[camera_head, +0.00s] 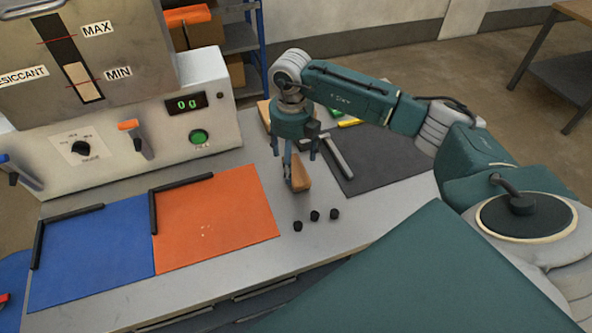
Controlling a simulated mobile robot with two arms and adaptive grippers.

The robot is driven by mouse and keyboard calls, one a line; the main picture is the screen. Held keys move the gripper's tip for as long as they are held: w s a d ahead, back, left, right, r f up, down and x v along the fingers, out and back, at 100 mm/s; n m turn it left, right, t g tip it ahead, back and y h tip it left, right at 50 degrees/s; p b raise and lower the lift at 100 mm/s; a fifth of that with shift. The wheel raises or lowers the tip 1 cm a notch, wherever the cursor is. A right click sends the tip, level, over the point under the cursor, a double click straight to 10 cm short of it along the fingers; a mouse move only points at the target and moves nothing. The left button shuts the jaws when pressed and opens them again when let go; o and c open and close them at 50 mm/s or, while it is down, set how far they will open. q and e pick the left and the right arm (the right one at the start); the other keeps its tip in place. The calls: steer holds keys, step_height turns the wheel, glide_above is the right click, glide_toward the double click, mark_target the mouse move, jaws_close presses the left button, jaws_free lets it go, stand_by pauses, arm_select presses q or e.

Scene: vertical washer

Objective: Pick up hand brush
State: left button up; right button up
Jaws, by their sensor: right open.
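A hand brush (301,176) with a light wooden body sits on the grey worktop, just right of the orange mat. My right gripper (296,154) points down directly above and around the brush's far end, with its fingers spread open. I cannot tell whether the fingers touch the brush. The gripper hides part of the brush. My left gripper is not in view.
Three black knobs (315,216) stand in front of the brush. An orange mat (215,222) and a blue mat (95,255) lie left, before the machine (215,135).

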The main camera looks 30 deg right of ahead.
steer(key=f, duration=0.1)
steer(key=f+p, duration=0.1)
steer(key=f, duration=0.1)
steer(key=shift+s+a+f, duration=0.15)
steer(key=shift+s+f, duration=0.05)
steer(key=shift+f, duration=0.45)
steer(key=c, duration=1.4)
steer(key=shift+w+r, duration=0.1)
steer(key=shift+r, duration=0.1)
steer(key=shift+c, duration=0.2)
step_height(320, 180, up, 20)
steer(key=b, duration=0.3)
steer(key=shift+b, duration=0.4)
steer(key=shift+f, duration=0.1)
